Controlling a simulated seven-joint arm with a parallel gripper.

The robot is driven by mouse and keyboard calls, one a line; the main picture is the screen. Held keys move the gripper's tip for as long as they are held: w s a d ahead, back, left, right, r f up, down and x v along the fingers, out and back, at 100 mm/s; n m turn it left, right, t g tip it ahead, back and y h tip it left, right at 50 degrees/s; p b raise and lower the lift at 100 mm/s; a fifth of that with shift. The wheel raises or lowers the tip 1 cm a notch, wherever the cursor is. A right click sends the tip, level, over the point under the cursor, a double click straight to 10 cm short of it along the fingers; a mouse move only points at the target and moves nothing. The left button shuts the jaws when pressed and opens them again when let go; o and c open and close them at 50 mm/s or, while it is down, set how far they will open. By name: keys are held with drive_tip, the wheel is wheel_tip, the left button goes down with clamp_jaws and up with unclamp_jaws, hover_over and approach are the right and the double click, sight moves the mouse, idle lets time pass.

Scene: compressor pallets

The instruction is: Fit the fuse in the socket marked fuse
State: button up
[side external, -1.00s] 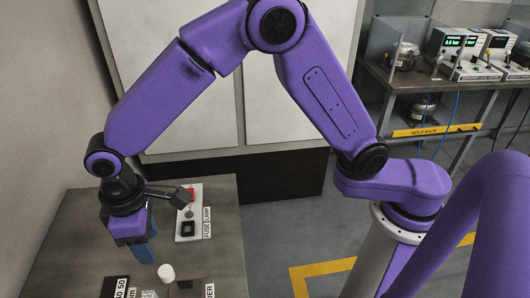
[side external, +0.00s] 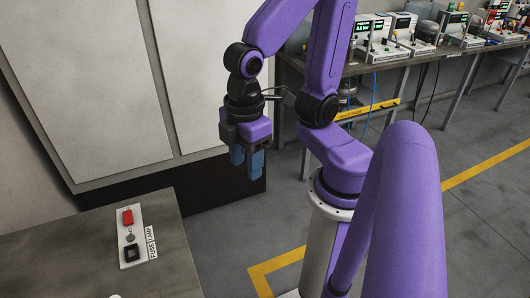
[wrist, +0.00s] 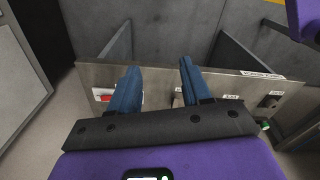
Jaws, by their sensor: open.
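A narrow white board (side external: 131,236) lies on the table at the lower left of the side view. It bears a red block (side external: 127,216) at its far end, a small grey round part (side external: 130,237) in the middle and a black square socket (side external: 132,253) at its near end. A label strip (side external: 152,243) beside it reads FUSE and LAMP. I cannot make out a fuse for certain. My gripper (side external: 247,167) is open and empty, well right of the board and past the table's edge. Its two blue fingers stand apart in the wrist view (wrist: 158,66).
The table (side external: 168,226) ends at the lower left, with bare floor to its right. A bench (side external: 372,84) with instruments stands behind. White panels (side external: 95,85) stand at the back left. The wrist view shows a labelled metal edge (wrist: 230,87) beyond the fingers.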

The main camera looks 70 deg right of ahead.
drive_tip(key=s+d, duration=0.2)
drive_tip(key=shift+s+d+f, duration=0.1)
drive_tip(key=shift+s+d, duration=0.1)
drive_tip(key=shift+d, duration=0.15)
drive_tip(key=shift+o, duration=0.9)
drive_tip(key=shift+s+d, duration=0.3)
drive_tip(key=shift+d, duration=0.05)
drive_tip(key=w+a+f+m, duration=0.1)
drive_tip(key=w+a+m, duration=0.75)
drive_tip(key=a, duration=0.65)
drive_tip(key=w+a+f+m, duration=0.1)
drive_tip(key=w+a+m, duration=0.75)
drive_tip(key=a, duration=0.55)
drive_tip(key=w+a+f+m, duration=0.4)
drive_tip(key=a+f+m, duration=0.1)
drive_tip(key=a, duration=0.3)
drive_tip(key=f, duration=1)
drive_tip(key=shift+s+a+f, duration=0.2)
drive_tip(key=shift+f, duration=0.2)
drive_tip(key=shift+a+f, duration=0.15)
drive_tip(key=shift+f, duration=1.2)
drive_tip(key=shift+a+f, duration=0.1)
drive_tip(key=shift+f, duration=1.2)
